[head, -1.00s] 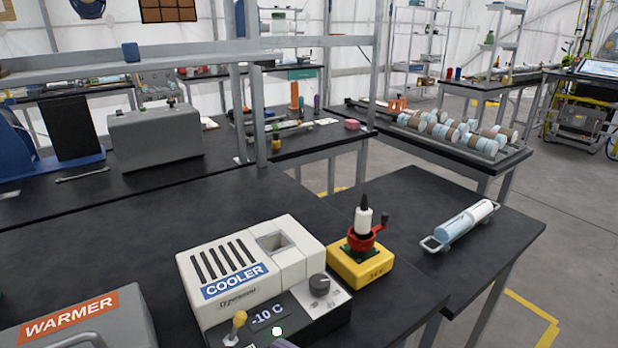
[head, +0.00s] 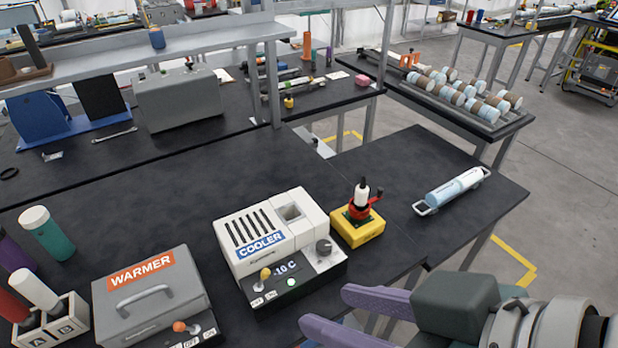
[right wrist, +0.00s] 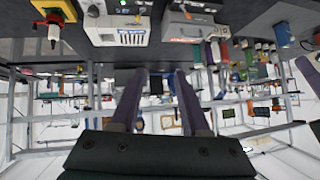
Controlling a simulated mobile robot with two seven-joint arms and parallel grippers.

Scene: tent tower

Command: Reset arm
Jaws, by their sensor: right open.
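My right gripper (head: 322,312) comes in from the lower right of the head view, in front of the cooler's right side. Its two purple fingers are apart with nothing between them. They also show in the right wrist view (right wrist: 160,78), open and empty, with the picture upside down. The white cooler (head: 310,225), with a dark front panel reading -10 C, stands on the black table. The grey warmer (head: 170,282) stands to its left, with an orange label and a handle.
A yellow block (head: 362,233) with a red-handled device stands right of the cooler. A blue-white cylinder in a rack (head: 455,188) lies on the right table. The table's middle behind the cooler is clear.

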